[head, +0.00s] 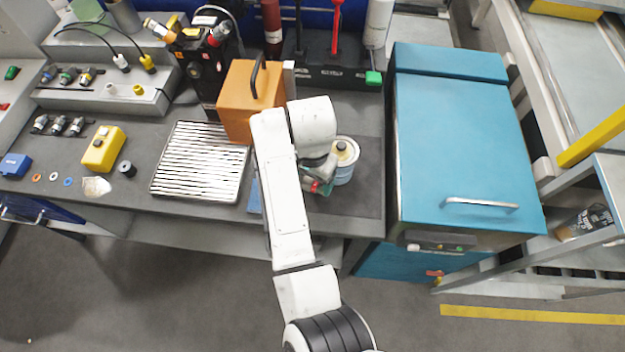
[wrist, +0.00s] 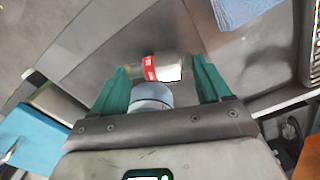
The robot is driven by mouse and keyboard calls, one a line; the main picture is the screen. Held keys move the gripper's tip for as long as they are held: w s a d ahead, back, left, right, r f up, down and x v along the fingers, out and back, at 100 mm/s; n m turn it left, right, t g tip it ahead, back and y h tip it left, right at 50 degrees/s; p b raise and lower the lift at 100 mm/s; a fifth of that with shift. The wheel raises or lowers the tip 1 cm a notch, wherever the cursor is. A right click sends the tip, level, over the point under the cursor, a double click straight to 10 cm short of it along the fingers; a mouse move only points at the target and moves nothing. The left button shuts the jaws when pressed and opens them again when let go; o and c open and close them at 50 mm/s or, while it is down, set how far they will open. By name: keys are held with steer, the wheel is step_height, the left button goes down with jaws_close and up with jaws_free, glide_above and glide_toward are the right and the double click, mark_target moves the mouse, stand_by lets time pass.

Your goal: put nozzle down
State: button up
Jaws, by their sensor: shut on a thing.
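The nozzle (wrist: 165,68) is a short metal piece with a red band, held crosswise between the green fingers of my gripper (wrist: 160,82) in the wrist view. A pale blue-grey round part (wrist: 150,95) shows just below it; I cannot tell whether it belongs to the nozzle. In the head view my gripper (head: 318,182) is over the right part of the grey workbench (head: 215,225), and a small red bit of the nozzle (head: 314,186) shows at the fingers. My arm hides part of this spot. Grey surface shows beyond the nozzle, but the gap beneath it is unclear.
A slatted metal tray (head: 200,165) and an orange box (head: 237,100) are further left. A teal cabinet (head: 455,140) bounds the bench on the right.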

mark_target(312, 181)
steer(key=shift+f, duration=1)
steer(key=shift+f, duration=0.1)
steer(key=o, duration=1.1)
steer(key=shift+o, duration=0.2)
step_height(312, 181, up, 12)
steer(key=b, duration=0.1)
steer(key=shift+b, duration=0.3)
